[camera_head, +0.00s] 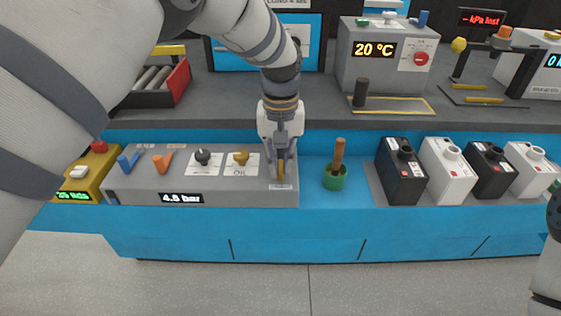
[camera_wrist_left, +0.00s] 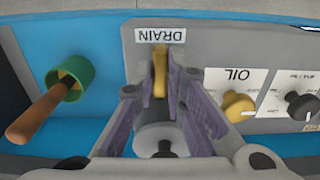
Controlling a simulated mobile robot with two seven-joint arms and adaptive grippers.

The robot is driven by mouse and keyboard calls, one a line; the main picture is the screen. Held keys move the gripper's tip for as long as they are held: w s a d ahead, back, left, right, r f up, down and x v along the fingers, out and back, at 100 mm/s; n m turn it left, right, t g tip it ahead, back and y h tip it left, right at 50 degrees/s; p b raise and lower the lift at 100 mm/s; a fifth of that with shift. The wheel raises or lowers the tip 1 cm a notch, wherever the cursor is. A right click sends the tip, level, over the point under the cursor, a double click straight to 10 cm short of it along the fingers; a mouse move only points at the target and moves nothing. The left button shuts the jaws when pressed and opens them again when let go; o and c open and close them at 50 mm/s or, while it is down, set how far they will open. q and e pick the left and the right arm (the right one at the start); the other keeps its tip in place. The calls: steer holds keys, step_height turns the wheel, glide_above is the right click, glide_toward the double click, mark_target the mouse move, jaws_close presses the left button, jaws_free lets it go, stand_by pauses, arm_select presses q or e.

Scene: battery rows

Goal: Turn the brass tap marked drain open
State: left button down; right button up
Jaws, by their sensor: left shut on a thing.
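The brass drain tap (camera_head: 281,172) sits at the right end of the grey panel box (camera_head: 135,188). My left gripper (camera_head: 281,163) is over it from above, with its fingers on either side of the tap handle. In the left wrist view the brass handle (camera_wrist_left: 160,75) stands between the purple-grey fingertips (camera_wrist_left: 160,85), below a label that reads DRAIN (camera_wrist_left: 160,35) upside down. The left gripper is shut on the handle, which points along the line toward the label. The tap's lower body is partly hidden by the fingers. My right gripper is not in view.
On the same box are a brass oil knob (camera_head: 241,157), a black knob (camera_head: 203,156), and orange (camera_head: 163,161) and blue (camera_head: 129,160) levers. A green pot with a wooden handle (camera_head: 335,177) stands just right. Black and white batteries (camera_head: 401,175) stand farther right.

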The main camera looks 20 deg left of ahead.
mark_target(281, 166)
arm_select(q)
steer(key=c, duration=1.9)
jaws_free()
step_height(281, 166, up, 12)
steer(key=shift+f, duration=0.1)
